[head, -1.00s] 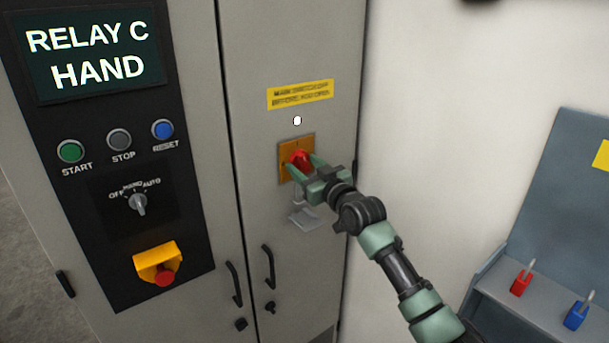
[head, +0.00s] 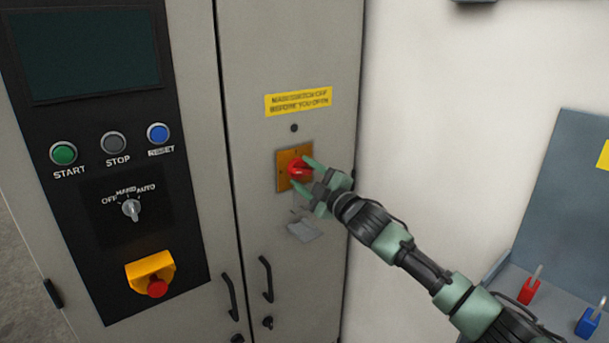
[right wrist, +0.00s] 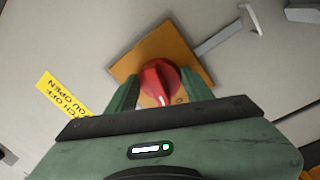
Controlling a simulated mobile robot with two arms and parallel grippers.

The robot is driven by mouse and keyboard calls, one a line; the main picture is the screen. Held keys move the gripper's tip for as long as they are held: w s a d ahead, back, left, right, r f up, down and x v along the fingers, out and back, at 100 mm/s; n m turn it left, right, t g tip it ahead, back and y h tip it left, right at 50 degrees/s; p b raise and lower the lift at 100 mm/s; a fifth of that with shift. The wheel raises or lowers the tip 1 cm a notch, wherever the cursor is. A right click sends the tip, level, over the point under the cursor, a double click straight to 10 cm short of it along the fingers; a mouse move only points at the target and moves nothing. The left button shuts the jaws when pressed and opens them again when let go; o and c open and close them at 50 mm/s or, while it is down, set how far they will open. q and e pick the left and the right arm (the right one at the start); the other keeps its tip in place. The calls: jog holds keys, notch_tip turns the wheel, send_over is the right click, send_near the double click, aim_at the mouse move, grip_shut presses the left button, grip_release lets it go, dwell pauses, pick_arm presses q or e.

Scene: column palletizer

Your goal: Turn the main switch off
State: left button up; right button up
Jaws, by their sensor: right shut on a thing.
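The main switch is a red rotary knob (head: 298,170) on a square orange plate (head: 283,156) on the right cabinet door. My right gripper (head: 303,173) has one finger above and one below the knob and is shut on it. In the right wrist view the knob (right wrist: 158,80) sits between the two green fingers, its white pointer line toward the gripper; the marks on the plate (right wrist: 133,65) are mostly hidden or too small to read. The small lamp (head: 294,128) above the switch is dark. The display (head: 85,55) is blank. My left gripper is not in view.
A yellow label (head: 298,99) is above the lamp, and a grey hasp-like tag (head: 303,231) hangs below the switch. Black door handles (head: 265,278) stand out lower down. A grey board with a shelf holds a red padlock (head: 528,291) and a blue padlock (head: 587,322) at right.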

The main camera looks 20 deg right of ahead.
jog(key=shift+d+n+y, duration=0.1)
jog(key=shift+n+y, duration=0.2)
jog(key=shift+n, duration=1.5)
jog(key=shift+p, duration=0.3)
jog(key=o, duration=1.4)
